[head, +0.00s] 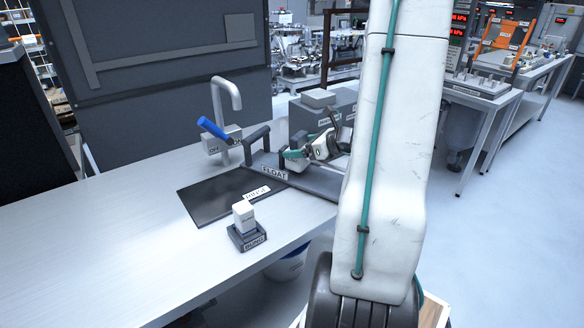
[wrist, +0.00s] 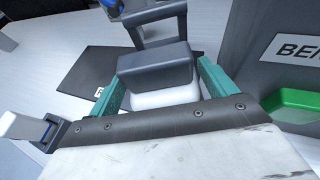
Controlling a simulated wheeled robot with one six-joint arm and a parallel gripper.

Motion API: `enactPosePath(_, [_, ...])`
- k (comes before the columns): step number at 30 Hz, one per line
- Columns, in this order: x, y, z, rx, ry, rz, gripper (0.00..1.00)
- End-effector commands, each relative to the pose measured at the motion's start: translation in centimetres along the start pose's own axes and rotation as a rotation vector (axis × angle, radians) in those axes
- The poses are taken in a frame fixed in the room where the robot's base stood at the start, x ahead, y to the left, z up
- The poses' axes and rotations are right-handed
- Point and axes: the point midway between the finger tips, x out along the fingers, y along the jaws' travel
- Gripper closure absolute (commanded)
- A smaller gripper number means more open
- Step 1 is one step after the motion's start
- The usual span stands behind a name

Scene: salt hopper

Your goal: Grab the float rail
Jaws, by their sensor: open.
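The float rail (head: 258,143) is a dark grey frame with upright arched ends, standing behind the FLOAT label (head: 275,173) at the sink's edge. In the wrist view a dark grey block (wrist: 153,66), which looks like part of it, sits above a white piece (wrist: 165,98). My gripper (head: 308,153) is open, with teal fingers. In the wrist view my gripper (wrist: 163,85) has one finger on each side of the block and white piece. I cannot tell whether either finger touches. The rail's right end is partly hidden by my gripper.
A tap (head: 228,95) with a blue lever (head: 213,129) stands behind the dark basin plate (head: 215,200). A white bung (head: 243,215) sits in a dark holder in front. Grey boxes (head: 335,112) stand close behind my gripper. The counter's left side is clear.

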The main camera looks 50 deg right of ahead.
Motion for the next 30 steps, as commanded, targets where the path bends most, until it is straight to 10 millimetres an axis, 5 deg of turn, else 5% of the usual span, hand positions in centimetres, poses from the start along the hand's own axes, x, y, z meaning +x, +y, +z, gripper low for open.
enactPosePath(6, [2.9,-0.1,0.1,-0.001,0.0,0.001,0.16])
enactPosePath(14, [3.2,-0.2,0.1,0.0,0.0,-0.002,0.16])
enactPosePath(15, [3.2,-0.2,0.1,0.0,0.0,-0.002,0.19])
enactPosePath(24, [3.1,-0.2,0.1,0.0,-0.001,-0.003,0.95])
enactPosePath(30, [3.1,-0.2,0.1,-0.001,-0.001,-0.003,0.95])
